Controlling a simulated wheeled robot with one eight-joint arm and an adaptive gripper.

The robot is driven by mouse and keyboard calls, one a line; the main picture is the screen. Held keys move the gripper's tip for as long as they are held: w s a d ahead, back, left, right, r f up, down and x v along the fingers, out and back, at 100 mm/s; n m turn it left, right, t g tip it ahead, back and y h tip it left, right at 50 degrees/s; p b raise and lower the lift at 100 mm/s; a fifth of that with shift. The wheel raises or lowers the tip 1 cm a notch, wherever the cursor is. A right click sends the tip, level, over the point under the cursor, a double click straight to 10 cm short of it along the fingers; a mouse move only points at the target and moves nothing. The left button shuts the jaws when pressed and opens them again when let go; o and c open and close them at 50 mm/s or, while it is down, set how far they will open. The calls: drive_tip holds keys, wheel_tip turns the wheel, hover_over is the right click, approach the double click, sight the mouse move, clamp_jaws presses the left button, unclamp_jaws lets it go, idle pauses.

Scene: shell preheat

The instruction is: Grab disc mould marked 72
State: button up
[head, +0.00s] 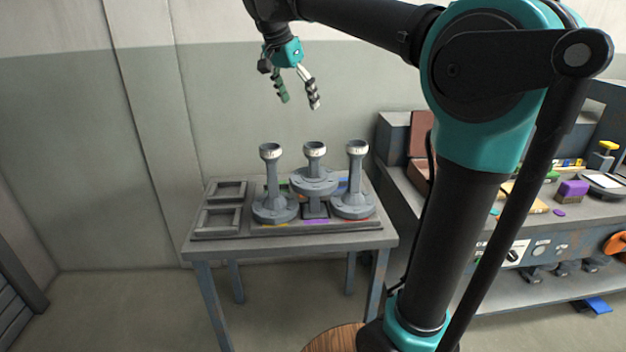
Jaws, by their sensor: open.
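Three grey moulds with round flanged bodies and tall stems topped by pale collars stand on a small grey table (290,245): a left one (274,205), a middle one (314,182) and a right one (352,203). The middle one's flange sits higher than the others. Marks on the collars are too small to read, so I cannot tell which is 72. My gripper (299,104) is open and empty, pointing down in the air above the table, apart from the moulds.
Two empty square frames (219,219) lie at the table's left side. Coloured patches, such as a purple one (316,222), show around the mould bases. A cluttered workbench (560,222) stands at the right, with a purple block (572,191). The wall is close behind the table.

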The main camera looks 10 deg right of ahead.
sight(314, 145)
drive_tip(key=x, duration=1.7)
drive_tip(key=shift+f, duration=0.1)
clamp_jaws()
